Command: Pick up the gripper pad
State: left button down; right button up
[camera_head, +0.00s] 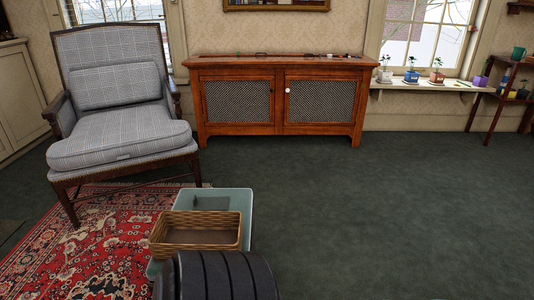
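I cannot make out a gripper pad for certain. Several small items, too small to tell apart, lie along the top of the wooden cabinet (283,68) against the far wall. Among them are dark, flat shapes near the middle and small dark and light pieces toward the right. Neither of my grippers is in view.
An empty wicker basket (196,248) is low in front of me. A grey checked armchair (120,148) stands at left on a red patterned rug (95,255). Potted plants (411,76) line a white shelf (420,85) at right. The green floor before the cabinet is clear.

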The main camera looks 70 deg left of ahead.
aim_at(200, 204)
jog(key=i+u, duration=0.2)
jog(key=i, duration=0.25)
jog(key=i+l+u, duration=0.25)
jog(key=i, duration=0.15)
jog(key=i+u, duration=0.2)
jog(key=u, duration=0.3)
jog(key=i+u, duration=0.2)
jog(key=u, duration=0.3)
jog(key=i+u, duration=0.15)
jog(key=u, duration=0.35)
jog(key=i+l+u, duration=0.15)
jog(key=u, duration=0.3)
jog(key=i+u, duration=0.15)
jog(key=u, duration=0.25)
jog(key=i+u, duration=0.1)
jog(key=u, duration=0.35)
jog(key=i+l+u, duration=0.1)
jog(key=u, duration=0.3)
jog(key=i+l+u, duration=0.1)
jog(key=u, duration=0.35)
jog(key=l+u, duration=0.25)
jog(key=u, duration=0.15)
jog(key=i+l+u, duration=0.1)
jog(key=u, duration=0.3)
jog(key=i+l+u, duration=0.15)
jog(key=l+u, duration=0.2)
jog(key=i+l+u, duration=0.1)
jog(key=l+u, duration=0.55)
jog(key=i, duration=0.05)
